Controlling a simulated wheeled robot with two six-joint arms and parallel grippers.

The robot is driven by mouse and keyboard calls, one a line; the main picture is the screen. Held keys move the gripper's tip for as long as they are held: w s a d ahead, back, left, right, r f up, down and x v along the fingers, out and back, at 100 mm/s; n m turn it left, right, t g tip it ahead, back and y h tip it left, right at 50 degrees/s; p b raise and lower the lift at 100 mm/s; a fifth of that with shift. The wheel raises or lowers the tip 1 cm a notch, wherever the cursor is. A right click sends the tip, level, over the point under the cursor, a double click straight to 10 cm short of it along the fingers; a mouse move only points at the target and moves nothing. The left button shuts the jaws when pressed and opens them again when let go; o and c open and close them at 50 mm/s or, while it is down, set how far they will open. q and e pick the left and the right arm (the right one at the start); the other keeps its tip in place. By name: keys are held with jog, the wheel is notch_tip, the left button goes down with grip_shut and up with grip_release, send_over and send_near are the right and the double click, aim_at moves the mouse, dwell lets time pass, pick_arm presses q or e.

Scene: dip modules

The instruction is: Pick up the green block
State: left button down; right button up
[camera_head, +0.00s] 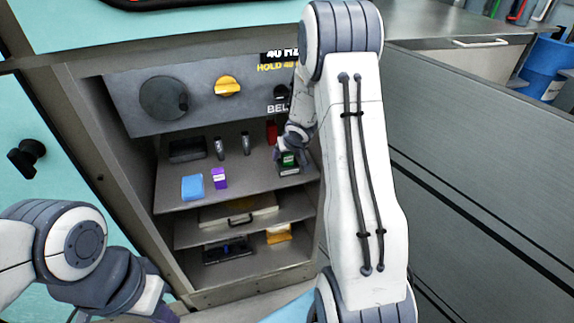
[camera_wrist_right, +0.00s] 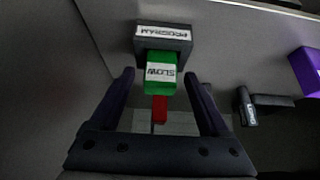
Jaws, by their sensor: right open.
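The green block (camera_head: 289,157) is on the upper shelf of the cabinet, at its right side. In the right wrist view the green block (camera_wrist_right: 160,74) carries a white label reading "SLOW" and adjoins a dark block (camera_wrist_right: 163,37) labelled "PROGRAM". My right gripper (camera_wrist_right: 159,76) is open, with one finger on each side of the green block and a visible gap on both sides. In the head view my right gripper (camera_head: 282,158) is small and partly hidden by its own wrist. My left arm is at the lower left; its gripper (camera_head: 166,314) is cut off by the bottom edge.
A red block (camera_head: 271,132) stands behind the green one. A purple block (camera_head: 219,178), a blue block (camera_head: 192,187), two grey cylinders (camera_head: 219,148) and a dark box (camera_head: 187,150) share the shelf. Above is a knob panel (camera_head: 200,95); a lower shelf holds a yellow item (camera_head: 278,234).

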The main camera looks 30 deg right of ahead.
jog(key=shift+c, duration=0.3)
grip_shut()
